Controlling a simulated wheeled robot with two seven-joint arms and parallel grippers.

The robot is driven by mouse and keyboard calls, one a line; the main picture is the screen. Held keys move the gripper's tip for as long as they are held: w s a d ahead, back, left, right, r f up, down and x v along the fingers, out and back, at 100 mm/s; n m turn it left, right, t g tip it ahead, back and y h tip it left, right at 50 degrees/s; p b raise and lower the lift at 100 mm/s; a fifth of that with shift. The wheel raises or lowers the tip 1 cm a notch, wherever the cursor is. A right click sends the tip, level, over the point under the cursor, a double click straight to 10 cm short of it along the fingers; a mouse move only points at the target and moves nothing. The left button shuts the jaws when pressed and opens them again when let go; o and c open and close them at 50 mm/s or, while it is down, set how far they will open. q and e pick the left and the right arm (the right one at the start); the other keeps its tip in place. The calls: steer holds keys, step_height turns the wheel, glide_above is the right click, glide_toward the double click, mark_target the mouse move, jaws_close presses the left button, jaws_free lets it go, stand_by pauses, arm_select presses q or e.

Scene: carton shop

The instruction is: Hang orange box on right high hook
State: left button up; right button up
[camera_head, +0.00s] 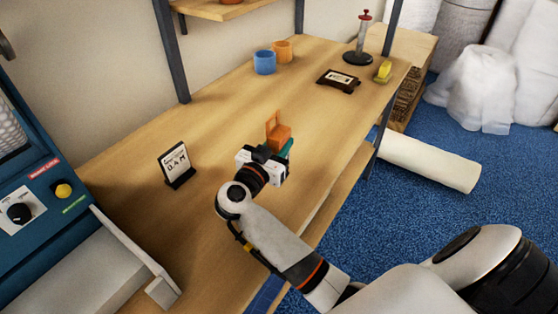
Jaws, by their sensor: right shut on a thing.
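The orange box (282,141) is over the middle of the wooden table, with an upright orange panel at its back left. My right gripper (277,153) reaches in from the lower right and is shut on the box. The gripper body hides the near part of the box, and a teal strip shows beside it. I cannot tell whether the box touches the table. No right high hook can be made out. My left gripper is not in view.
A small sign (176,164) stands left on the table (217,111). Blue (264,62) and orange (283,51) mugs, a dark framed tag (338,81), a yellow object (383,71) and a pump-like stand (359,45) are farther back. A teal machine (40,190) is at left. Shelf posts rise behind.

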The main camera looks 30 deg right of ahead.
step_height(320, 180, down, 3)
steer(key=shift+r, duration=0.15)
steer(key=shift+f+p, duration=0.4)
steer(key=shift+p, duration=0.25)
steer(key=shift+f, duration=0.45)
steer(key=shift+f, duration=0.1)
steer(key=o, duration=1)
steer(key=shift+f, duration=0.1)
